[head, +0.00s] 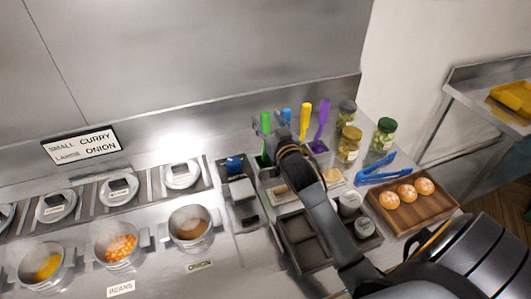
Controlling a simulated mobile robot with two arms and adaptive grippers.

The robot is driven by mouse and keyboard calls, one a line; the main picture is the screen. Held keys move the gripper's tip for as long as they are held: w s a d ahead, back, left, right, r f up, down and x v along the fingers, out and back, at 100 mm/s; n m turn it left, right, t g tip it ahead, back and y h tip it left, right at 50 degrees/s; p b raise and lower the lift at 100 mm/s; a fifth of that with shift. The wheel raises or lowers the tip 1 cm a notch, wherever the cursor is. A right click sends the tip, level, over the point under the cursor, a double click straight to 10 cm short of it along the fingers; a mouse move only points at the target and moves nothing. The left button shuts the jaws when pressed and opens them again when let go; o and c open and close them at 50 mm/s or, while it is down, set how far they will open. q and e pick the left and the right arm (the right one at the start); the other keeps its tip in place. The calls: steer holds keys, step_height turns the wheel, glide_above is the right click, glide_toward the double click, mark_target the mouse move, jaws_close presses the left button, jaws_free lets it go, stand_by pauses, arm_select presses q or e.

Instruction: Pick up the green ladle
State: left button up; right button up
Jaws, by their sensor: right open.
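The green ladle (265,123) stands upright in a dark holder at the back of the counter; only its green handle shows clearly. My right gripper (281,124) reaches in from the lower right, close to the right side of the green handle. It is open; its fingertips are small and partly merge with the holders, so I cannot tell whether they touch the handle. My left gripper is not in view.
Blue (287,114), yellow (305,115) and purple (321,120) handles stand in a row to the right. Glass jars (349,143), blue tongs (376,172) and a wooden tray (429,211) of buns lie further right. Metal pots (189,228) line the left.

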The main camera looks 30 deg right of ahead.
steer(key=shift+x, duration=1.1)
steer(key=shift+f, duration=0.1)
steer(key=shift+s, duration=0.1)
steer(key=c, duration=0.3)
jaws_close()
